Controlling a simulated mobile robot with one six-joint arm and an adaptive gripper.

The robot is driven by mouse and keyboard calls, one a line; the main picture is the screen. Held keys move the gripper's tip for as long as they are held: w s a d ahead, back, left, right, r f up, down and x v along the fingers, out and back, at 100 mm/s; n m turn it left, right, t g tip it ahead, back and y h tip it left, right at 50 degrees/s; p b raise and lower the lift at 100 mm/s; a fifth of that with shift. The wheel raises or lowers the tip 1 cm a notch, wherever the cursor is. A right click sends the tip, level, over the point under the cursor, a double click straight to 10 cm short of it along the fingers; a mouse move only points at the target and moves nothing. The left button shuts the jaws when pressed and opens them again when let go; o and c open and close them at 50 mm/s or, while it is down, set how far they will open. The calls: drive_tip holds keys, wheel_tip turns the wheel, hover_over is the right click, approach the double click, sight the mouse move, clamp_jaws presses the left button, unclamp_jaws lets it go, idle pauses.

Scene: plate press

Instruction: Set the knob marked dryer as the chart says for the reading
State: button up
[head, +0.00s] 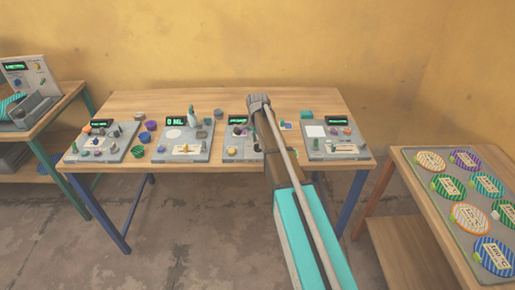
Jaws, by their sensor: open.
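Several grey control panels stand in a row on the wooden table, each with a small green-lit display. The far left panel (120,149), the second panel (203,155), the third panel (229,153) and the right panel (312,154) carry small knobs. The second panel's display (175,120) seems to read "0 ML"; the other readings are too small. Pale cards lie on the panels, their print unreadable. I cannot tell which knob is marked dryer or which card is the chart. My arm crosses in front of the third panel and hides part of it. My gripper does not show clearly.
Small cups (151,125) stand between the left panels, and a bottle (191,116) stands behind the second. At right, a tray (408,158) holds several striped discs. At far left, another bench (67,93) bears a machine. The table's back strip is mostly clear.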

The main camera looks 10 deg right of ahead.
drive_tip(key=shift+f+b, duration=0.4)
drive_tip(key=shift+f, duration=0.2)
clamp_jaws()
